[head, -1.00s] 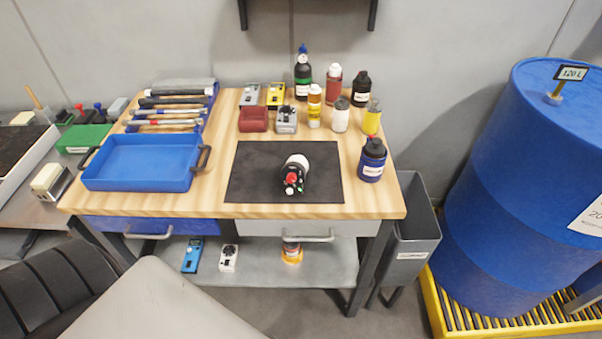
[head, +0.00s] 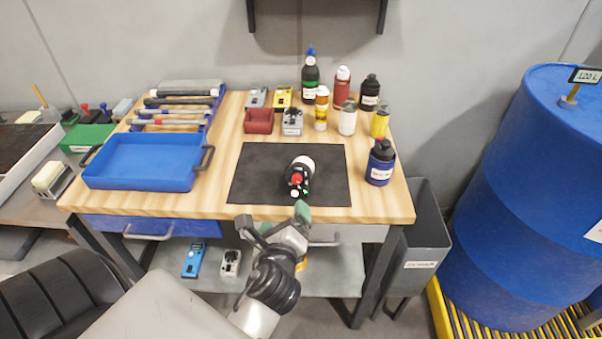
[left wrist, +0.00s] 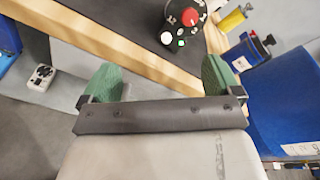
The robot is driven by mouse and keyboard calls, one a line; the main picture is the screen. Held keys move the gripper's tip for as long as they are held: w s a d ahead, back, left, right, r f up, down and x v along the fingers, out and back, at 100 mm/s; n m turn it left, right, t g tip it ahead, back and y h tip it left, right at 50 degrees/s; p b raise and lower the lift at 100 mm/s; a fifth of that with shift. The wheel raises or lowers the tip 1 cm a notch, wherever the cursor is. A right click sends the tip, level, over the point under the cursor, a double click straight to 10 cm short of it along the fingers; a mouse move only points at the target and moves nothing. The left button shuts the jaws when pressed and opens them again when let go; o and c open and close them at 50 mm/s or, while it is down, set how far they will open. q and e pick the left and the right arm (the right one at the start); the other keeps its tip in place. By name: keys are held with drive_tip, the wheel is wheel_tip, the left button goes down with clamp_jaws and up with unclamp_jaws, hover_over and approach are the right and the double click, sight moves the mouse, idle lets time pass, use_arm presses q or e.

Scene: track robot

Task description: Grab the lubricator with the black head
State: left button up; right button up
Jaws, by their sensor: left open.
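A lubricator with a black head and a white body (head: 299,173) lies on the dark mat (head: 255,185) on the workbench. Its black face carries a red knob and small green and white buttons, and points toward me. The black head also shows at the top of the left wrist view (left wrist: 184,22). My left gripper (head: 272,217) is at the bench's front edge, in front of and below the lubricator, apart from it. Its green fingertips (left wrist: 160,78) are spread with nothing between them. My right gripper is not in view.
Several bottles stand at the back right, and a dark blue bottle (head: 380,162) stands right of the mat. A blue tray (head: 145,183) is at the left. The wooden bench edge (left wrist: 150,55) lies just beyond my fingers. A grey bin (head: 425,240) and blue drum (head: 520,200) are at right.

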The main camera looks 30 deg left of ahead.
sight(298, 174)
use_arm(q)
drive_tip(key=w+r+m, duration=0.1)
drive_tip(key=w+m, duration=0.1)
drive_tip(key=w+a+m+t, duration=0.1)
drive_tip(key=w+m, duration=0.1)
drive_tip(key=w+r+m+t, duration=0.1)
drive_tip(key=w+m, duration=0.1)
drive_tip(key=w, duration=0.1)
drive_tip(key=shift+a+r+m+p, duration=0.15)
drive_tip(key=shift+r+m+p, duration=0.15)
drive_tip(key=shift+m+p, duration=0.1)
drive_tip(key=x, duration=0.5)
drive_tip(key=shift+w+a+f, duration=0.15)
drive_tip(key=shift+a+f, duration=0.2)
drive_tip(key=shift+a, duration=0.1)
drive_tip(key=c, duration=0.9)
drive_tip(key=shift+c, duration=0.9)
drive_tip(key=shift+r, duration=0.15)
